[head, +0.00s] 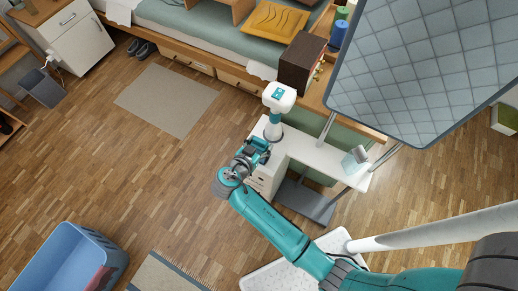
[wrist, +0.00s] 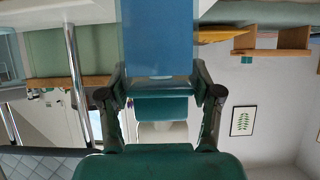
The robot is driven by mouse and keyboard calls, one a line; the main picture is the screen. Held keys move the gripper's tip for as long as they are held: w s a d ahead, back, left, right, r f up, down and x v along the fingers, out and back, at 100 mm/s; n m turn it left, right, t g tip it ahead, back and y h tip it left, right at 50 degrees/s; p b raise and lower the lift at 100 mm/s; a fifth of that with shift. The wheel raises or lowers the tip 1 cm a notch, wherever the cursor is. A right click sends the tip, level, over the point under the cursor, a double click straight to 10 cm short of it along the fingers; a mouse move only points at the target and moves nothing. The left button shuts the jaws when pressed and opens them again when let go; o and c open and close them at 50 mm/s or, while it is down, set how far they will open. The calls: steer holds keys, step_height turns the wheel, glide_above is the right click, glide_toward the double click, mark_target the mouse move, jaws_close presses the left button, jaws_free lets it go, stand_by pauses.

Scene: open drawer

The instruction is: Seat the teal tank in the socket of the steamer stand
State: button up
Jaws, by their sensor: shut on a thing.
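The teal tank (wrist: 158,38) fills the upper middle of the wrist view as a flat blue-teal body, held between the two fingers of my gripper (wrist: 159,85). In the head view my gripper (head: 258,152) is at the left end of the white desk, where it largely hides the tank. What looks like the steamer stand (head: 279,97) rises just beyond it, with a white head, a teal-and-white neck and a grey ring at its foot. A white shape (wrist: 160,132) behind the gripper may be its head. I cannot make out the socket.
The white desk (head: 317,153) has drawers under its left end and a small pale teal box (head: 354,159) at its right. A quilted board (head: 425,65) on metal legs overhangs the right side. A brown box (head: 302,62) stands behind the stand. Open floor lies left.

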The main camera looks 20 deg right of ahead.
steer(key=shift+f, duration=1.8)
steer(key=shift+f, duration=0.1)
steer(key=o, duration=1.3)
steer(key=v, duration=1.2)
steer(key=shift+d, duration=0.1)
